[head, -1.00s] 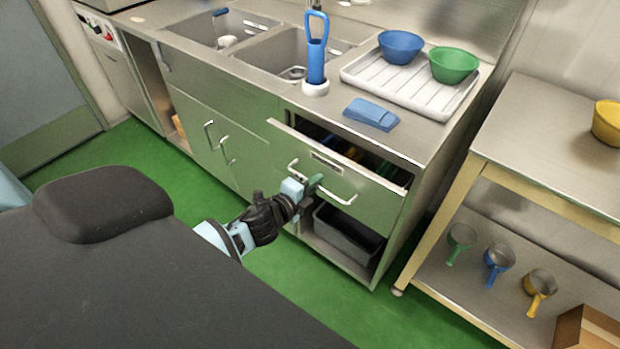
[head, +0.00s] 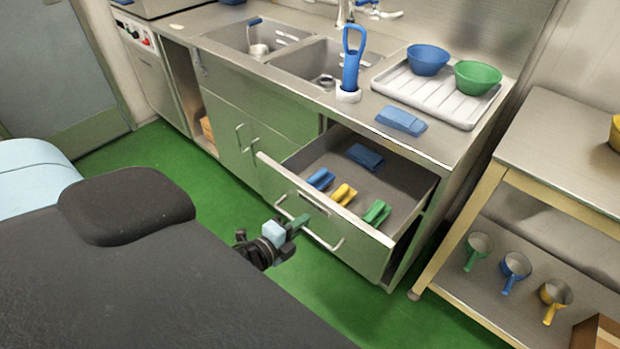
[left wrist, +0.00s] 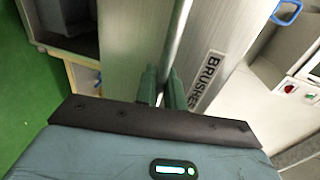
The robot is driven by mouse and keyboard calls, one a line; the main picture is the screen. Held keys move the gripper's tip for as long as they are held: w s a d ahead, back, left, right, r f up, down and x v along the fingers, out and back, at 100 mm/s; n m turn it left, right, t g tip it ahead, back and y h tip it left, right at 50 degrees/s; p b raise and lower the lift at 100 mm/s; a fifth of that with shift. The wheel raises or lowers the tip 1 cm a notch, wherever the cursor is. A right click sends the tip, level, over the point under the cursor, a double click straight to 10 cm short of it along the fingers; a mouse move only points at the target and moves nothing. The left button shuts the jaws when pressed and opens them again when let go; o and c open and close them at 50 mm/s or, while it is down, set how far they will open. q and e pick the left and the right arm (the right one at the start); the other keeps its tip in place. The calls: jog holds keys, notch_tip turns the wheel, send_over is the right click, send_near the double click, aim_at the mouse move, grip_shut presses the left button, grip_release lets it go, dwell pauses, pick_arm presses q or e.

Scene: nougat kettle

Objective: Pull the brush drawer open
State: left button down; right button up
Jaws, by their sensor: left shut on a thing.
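The brush drawer (head: 395,185) stands well out of the cabinet under the sink counter. Inside it lie a blue brush (head: 320,179), a yellow brush (head: 343,194), a green brush (head: 377,212) and a blue item (head: 364,156) farther back. My left gripper (head: 296,226) is at the left part of the drawer's bar handle (head: 327,241). In the left wrist view its green fingers (left wrist: 160,88) are shut on the handle bar (left wrist: 178,45), beside the BRUSHES label (left wrist: 207,78). My right gripper does not show.
The counter carries a blue brush in a white holder (head: 348,96), a blue cloth-like item (head: 401,121) and a white drainer tray (head: 415,96) with a blue and a green bowl. A steel table (head: 560,150) stands at the right. Green floor (head: 330,300) is clear before the drawer.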

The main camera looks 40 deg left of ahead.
pick_arm(q)
jog(key=shift+s, duration=0.65)
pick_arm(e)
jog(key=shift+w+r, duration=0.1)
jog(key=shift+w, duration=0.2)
pick_arm(q)
jog(key=c, duration=1.7)
grip_release()
jog(key=shift+o, duration=0.6)
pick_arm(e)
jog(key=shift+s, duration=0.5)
pick_arm(q)
jog(key=v, duration=0.7)
jog(key=shift+s+b, duration=0.4)
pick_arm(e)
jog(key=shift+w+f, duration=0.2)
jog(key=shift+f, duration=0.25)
pick_arm(q)
jog(key=shift+a+r, duration=0.1)
jog(key=shift+a, duration=0.05)
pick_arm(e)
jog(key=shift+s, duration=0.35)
